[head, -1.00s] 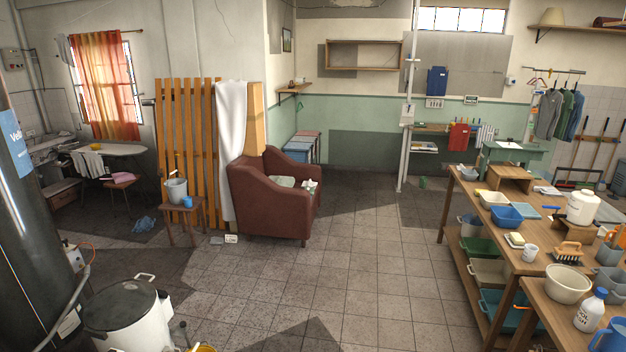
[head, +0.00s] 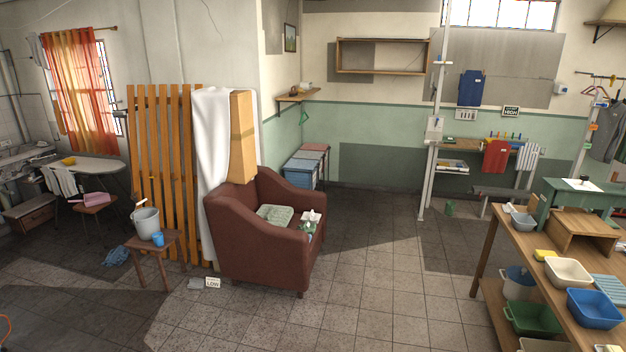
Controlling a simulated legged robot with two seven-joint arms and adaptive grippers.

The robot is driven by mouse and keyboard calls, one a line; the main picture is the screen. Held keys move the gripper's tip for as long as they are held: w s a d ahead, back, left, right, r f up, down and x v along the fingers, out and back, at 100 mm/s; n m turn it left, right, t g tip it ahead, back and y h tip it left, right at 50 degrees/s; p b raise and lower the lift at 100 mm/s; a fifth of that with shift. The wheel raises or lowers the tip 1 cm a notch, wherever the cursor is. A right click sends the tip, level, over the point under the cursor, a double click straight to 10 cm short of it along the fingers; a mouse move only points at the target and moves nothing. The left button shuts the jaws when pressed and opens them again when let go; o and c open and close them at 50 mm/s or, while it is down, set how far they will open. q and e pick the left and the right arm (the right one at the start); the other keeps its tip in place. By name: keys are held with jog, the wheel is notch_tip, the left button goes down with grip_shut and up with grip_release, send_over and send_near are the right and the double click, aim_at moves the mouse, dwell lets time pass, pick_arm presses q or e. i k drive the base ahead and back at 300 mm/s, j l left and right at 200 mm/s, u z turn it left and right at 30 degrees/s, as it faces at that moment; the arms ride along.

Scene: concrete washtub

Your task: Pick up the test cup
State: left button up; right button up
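I cannot tell for sure which thing is the test cup. A small blue cup (head: 158,239) stands upright on a wooden stool (head: 170,244) at the left, beside a grey bucket (head: 146,221). No cup is clearly made out on the wooden workbench (head: 487,241) at the right, which is cut off by the picture's edge. Neither of my grippers is in view.
A brown armchair (head: 258,248) stands left of centre, with a small LOW sign (head: 212,283) on the floor before it. The tiled floor (head: 390,290) in the middle is clear. Basins, including a blue one (head: 594,308), stand on the workbench.

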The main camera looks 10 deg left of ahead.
aim_at(158, 239)
jog(key=i+j+u, duration=0.2)
jog(key=i+u, duration=0.15)
jog(key=i, duration=0.4)
jog(key=i+u, duration=0.35)
jog(key=i, duration=0.45)
jog(key=i+l+u, duration=0.4)
jog(key=i, duration=0.35)
jog(key=j, duration=0.1)
